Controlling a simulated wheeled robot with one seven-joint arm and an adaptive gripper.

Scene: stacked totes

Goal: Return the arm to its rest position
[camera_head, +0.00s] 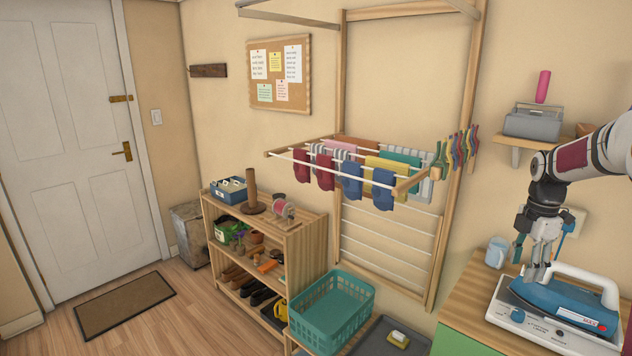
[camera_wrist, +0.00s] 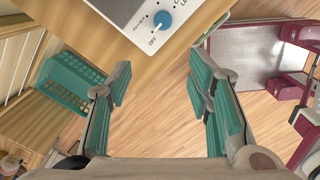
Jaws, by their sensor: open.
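The iron sits on a white base with a dial (camera_head: 517,315) on the wooden counter. In the wrist view my gripper (camera_wrist: 160,100) has its two teal-padded fingers wide apart, with only floor between them. The blue dial (camera_wrist: 162,20) and a corner of the white base show at the top there.
A white mug (camera_head: 496,252) stands on the counter (camera_head: 462,305) left of my gripper. A teal basket (camera_head: 330,312) is lower, left of the counter. A drying rack (camera_head: 345,168) with cloths is on the wall. A small wall shelf (camera_head: 528,143) holds a grey box near my arm.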

